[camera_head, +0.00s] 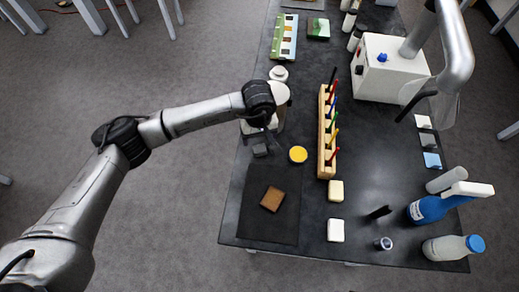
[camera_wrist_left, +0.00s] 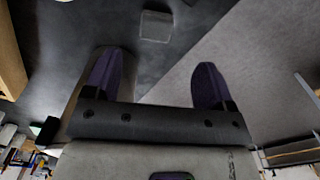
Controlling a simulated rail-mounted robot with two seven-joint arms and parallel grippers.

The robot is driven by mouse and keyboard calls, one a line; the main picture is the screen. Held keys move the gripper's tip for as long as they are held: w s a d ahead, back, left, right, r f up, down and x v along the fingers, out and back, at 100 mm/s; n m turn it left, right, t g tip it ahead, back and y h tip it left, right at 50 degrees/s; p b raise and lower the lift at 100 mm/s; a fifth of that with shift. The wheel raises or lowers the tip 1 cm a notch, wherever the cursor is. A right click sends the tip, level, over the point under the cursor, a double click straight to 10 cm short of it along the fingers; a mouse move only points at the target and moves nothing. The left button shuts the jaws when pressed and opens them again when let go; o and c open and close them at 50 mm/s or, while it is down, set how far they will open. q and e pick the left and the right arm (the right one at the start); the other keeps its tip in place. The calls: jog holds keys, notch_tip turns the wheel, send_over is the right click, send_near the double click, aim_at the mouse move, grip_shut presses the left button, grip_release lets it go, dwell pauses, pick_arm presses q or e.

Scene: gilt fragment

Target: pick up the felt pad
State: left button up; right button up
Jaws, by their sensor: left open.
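A small dark grey square, apparently the felt pad (camera_head: 260,150), lies flat on the black bench near its left edge. In the left wrist view a light grey square (camera_wrist_left: 156,26), seemingly the same pad, lies beyond the fingertips, nearer the left one. My left gripper (camera_head: 266,130) is above the bench close to the pad, pointing down; its fingers are hard to make out in the head view. In the wrist view the left gripper (camera_wrist_left: 155,75) shows two dark purple fingers, wide apart and empty. My right gripper is not in view.
A pale piece of equipment (camera_head: 279,74) stands close behind the gripper. A yellow disc (camera_head: 298,154) and a wooden rack (camera_head: 323,130) of coloured tools are to the right. A brown block (camera_head: 272,198) rests on a dark mat (camera_head: 266,231).

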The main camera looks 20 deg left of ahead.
aim_at(260, 149)
pick_arm(q)
jog(key=shift+w+d+f, duration=0.1)
jog(key=shift+f, duration=2.3)
jog(key=shift+w+d+f, duration=0.1)
jog(key=shift+f, duration=2.25)
jog(key=shift+c, duration=0.3)
jog(key=c, duration=1)
jog(key=shift+r, duration=0.1)
jog(key=shift+r, duration=0.35)
jog(key=r, duration=0.3)
jog(key=shift+s+d+r, duration=0.1)
jog(key=shift+d+r, duration=0.2)
jog(key=shift+r, duration=0.1)
jog(key=s+d+r, duration=0.3)
jog(key=d+r, duration=0.3)
jog(key=d, duration=0.4)
jog(key=shift+d+r, duration=0.2)
jog(key=shift+d, duration=0.1)
